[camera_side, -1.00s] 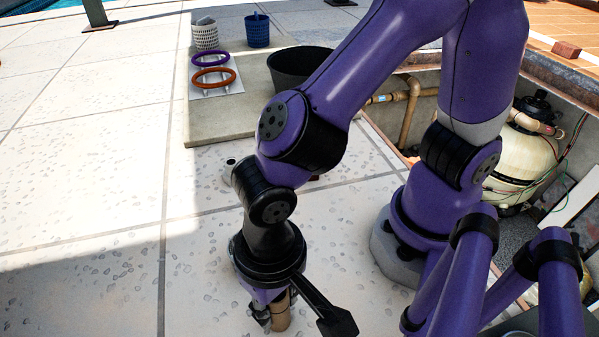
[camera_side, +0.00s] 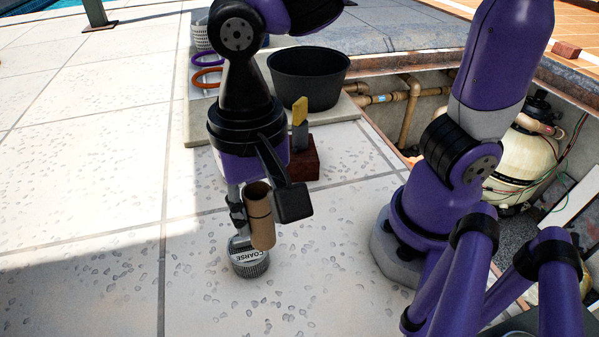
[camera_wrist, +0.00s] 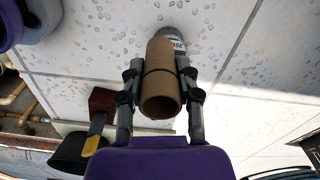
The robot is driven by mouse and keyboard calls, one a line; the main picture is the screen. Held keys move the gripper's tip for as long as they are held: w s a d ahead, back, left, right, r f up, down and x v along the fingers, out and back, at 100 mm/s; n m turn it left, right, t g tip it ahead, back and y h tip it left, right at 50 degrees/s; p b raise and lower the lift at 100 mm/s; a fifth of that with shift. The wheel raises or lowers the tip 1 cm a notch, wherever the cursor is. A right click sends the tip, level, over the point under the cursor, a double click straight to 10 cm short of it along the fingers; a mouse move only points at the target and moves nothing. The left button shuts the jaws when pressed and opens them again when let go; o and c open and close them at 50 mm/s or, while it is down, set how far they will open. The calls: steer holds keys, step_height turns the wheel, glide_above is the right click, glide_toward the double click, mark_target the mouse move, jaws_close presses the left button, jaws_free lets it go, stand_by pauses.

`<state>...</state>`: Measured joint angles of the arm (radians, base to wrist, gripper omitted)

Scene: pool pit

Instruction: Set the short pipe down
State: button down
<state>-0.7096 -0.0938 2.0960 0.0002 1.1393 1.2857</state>
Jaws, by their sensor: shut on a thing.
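The short pipe (camera_side: 261,218) is a brown tube with a dark ring around it. My gripper (camera_side: 247,207) is shut on it and holds it nearly upright, slightly tilted, above the paving in the side view. In the wrist view the pipe (camera_wrist: 161,80) sits between both fingers of my gripper (camera_wrist: 162,92), its open end facing the camera. A grey ribbed jar lid or can marked "COARSE" (camera_side: 248,262) stands on the paving just below and behind the pipe. It shows partly behind the pipe in the wrist view (camera_wrist: 172,36). Whether the pipe touches it I cannot tell.
A dark red block with a yellow-topped upright piece (camera_side: 303,160) stands right of my gripper. Behind are a black tub (camera_side: 308,78), purple (camera_side: 204,59) and orange rings (camera_side: 208,78) on a slab. The pit with pipes (camera_side: 410,110) lies right. Paving at left is clear.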

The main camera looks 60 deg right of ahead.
steer(key=w+d+m, duration=0.2)
steer(key=d+m, duration=1.3)
steer(key=d, duration=1.1)
steer(key=shift+s+d+f, duration=0.85)
steer(key=shift+d+f, duration=0.8)
steer(key=shift+d, duration=0.1)
steer(key=shift+s+d+f, duration=0.8)
steer(key=shift+d+f, duration=0.9)
steer(key=shift+d, duration=0.05)
steer(key=shift+s+d+f, duration=0.85)
steer(key=shift+d+f, duration=0.8)
steer(key=shift+d, duration=0.1)
steer(key=c, duration=0.5)
jaws_free()
steer(key=shift+f, duration=0.1)
steer(key=shift+c, duration=0.2)
